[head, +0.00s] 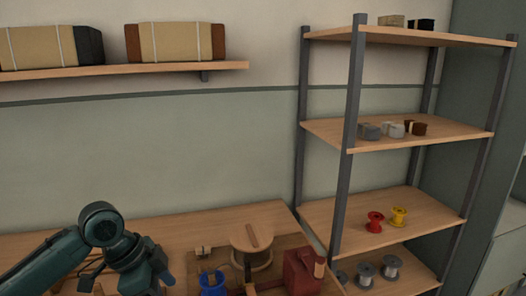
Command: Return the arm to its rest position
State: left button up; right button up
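My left arm (102,226) comes in from the lower left, bends at a round dark joint and runs down out of the bottom edge in front of the workbench (160,222). My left gripper is not visible, so what its fingers hold cannot be seen. My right arm and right gripper are not in view.
The bench holds a blue spool (212,284), a round wooden piece (252,240) and a dark red block (302,272). A shelving rack (350,150) with spools and small bundles stands right. A wall shelf (130,71) carries wrapped bundles. The bench's back left is clear.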

pick_arm(q)
jog(key=s+d+f+n+t, duration=0.1)
jog(key=s+d+f+n, duration=0.3)
jog(key=s+d+f, duration=0.45)
jog(key=s+a+f+n+t+y, duration=0.1)
jog(key=s+a+f+n+y, duration=0.4)
jog(key=s+a+n, duration=0.7)
jog(key=w+d+f+m+t+h, duration=0.4)
jog(key=d+f+t, duration=0.3)
jog(key=f, duration=0.2)
jog(key=shift+w+d, duration=0.3)
